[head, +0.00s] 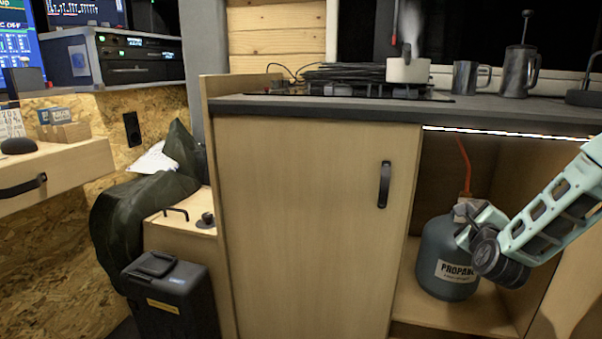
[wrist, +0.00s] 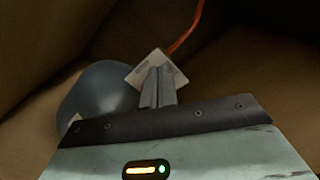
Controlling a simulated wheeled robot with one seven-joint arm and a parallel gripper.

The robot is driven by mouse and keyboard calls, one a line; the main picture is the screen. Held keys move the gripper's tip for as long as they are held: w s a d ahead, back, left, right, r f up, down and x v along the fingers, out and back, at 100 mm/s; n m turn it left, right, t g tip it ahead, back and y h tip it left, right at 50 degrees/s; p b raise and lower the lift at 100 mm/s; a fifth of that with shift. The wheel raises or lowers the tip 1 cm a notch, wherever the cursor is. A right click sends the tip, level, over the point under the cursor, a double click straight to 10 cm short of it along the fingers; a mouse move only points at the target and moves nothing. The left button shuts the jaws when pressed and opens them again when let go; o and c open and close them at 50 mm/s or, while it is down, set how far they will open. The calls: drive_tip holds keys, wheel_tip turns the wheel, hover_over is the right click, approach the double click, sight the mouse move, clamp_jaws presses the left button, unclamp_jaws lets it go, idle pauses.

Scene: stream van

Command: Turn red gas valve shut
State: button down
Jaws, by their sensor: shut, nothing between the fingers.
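A grey propane bottle (head: 446,258) with a "PROPANE" label stands in the open cupboard under the counter, at the right in the head view. In the wrist view the bottle (wrist: 98,98) is at the left of my gripper. An orange hose (head: 464,160) rises from its top; the hose also shows in the wrist view (wrist: 187,35). My gripper (wrist: 158,72) is shut and empty, with its fingertips in front of a pale square tag (wrist: 150,66). The red valve cannot be made out; my gripper and arm hide part of the bottle's top.
A closed cupboard door (head: 300,230) with a black handle is left of the opening. The counter (head: 340,108) above carries a stove, a white pot (head: 408,70) and metal mugs. A black case (head: 170,297) stands on the floor at the left. The cupboard walls are close around my gripper.

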drive_tip(key=shift+s+d, duration=0.1)
drive_tip(key=shift+d, duration=0.15)
idle(0.3)
drive_tip(key=v, duration=0.6)
drive_tip(key=shift+a+r, duration=0.3)
drive_tip(key=shift+r, duration=0.1)
